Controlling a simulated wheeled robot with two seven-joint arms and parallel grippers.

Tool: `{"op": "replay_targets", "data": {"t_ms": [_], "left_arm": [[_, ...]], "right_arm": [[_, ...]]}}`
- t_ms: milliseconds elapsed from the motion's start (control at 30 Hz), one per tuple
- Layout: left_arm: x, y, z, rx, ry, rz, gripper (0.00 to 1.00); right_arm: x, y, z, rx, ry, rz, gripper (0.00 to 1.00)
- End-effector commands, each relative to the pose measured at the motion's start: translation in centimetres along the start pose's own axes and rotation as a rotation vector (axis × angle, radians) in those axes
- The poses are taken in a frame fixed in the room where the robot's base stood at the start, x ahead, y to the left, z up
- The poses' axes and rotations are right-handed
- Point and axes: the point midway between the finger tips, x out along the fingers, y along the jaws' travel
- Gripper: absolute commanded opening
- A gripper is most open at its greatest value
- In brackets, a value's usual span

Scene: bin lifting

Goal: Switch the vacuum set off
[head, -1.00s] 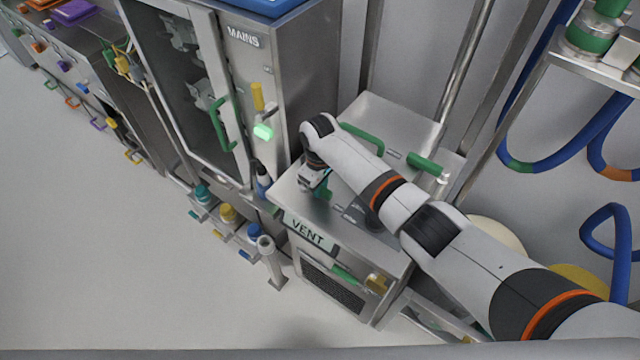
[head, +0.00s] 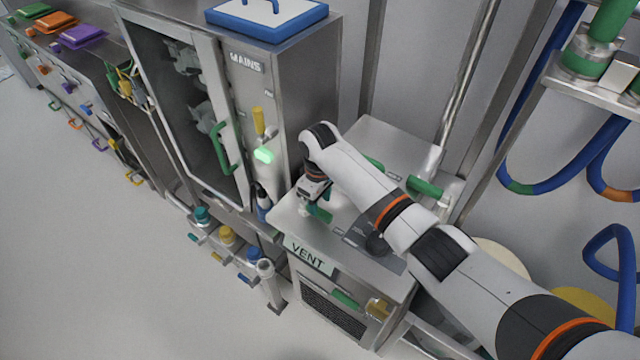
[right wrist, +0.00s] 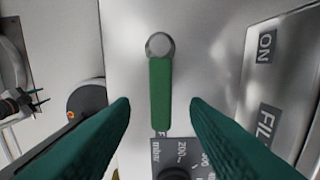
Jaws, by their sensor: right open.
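A steel box marked VENT (head: 283,222) has a sloping top with a dial and green handles. In the right wrist view a green lever (right wrist: 160,92) hangs straight down the panel from a round pivot. A dark gauge (right wrist: 180,158) marked mbar is at its lower end, partly cut off. My right gripper (head: 318,208) is over the left part of the box top. In the right wrist view its open green fingers (right wrist: 159,106) stand either side of the lever, with a visible gap on each side. My left gripper is not in view.
A steel cabinet marked MAINS (head: 285,95) stands left of the box, with a yellow lever (head: 258,121) and a lit green button (head: 264,155). A plate (right wrist: 280,100) reading ON is at right in the wrist view. Blue hoses (head: 605,150) hang at the right.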

Motion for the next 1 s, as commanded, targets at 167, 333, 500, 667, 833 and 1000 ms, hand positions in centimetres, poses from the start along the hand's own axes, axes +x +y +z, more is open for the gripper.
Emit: {"op": "replay_targets", "data": {"t_ms": [167,333,500,667,833,1000], "left_arm": [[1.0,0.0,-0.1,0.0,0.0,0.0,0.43],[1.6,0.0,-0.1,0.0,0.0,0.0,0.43],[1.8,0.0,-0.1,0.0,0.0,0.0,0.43],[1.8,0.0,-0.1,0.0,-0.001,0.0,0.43],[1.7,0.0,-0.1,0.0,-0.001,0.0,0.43],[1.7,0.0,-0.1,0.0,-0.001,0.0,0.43]], "right_arm": [[-3.8,-0.1,0.0,0.0,-0.004,-0.002,0.42],[-6.5,-0.1,0.0,0.002,-0.002,-0.001,0.42],[-7.8,0.0,0.0,0.001,-0.001,-0.001,0.42],[-8.0,0.0,0.0,0.001,0.001,0.0,0.42],[-8.0,0.0,0.0,0.001,0.0,0.0,0.42],[-8.0,0.0,0.0,0.001,0.0,0.0,0.42]]}}
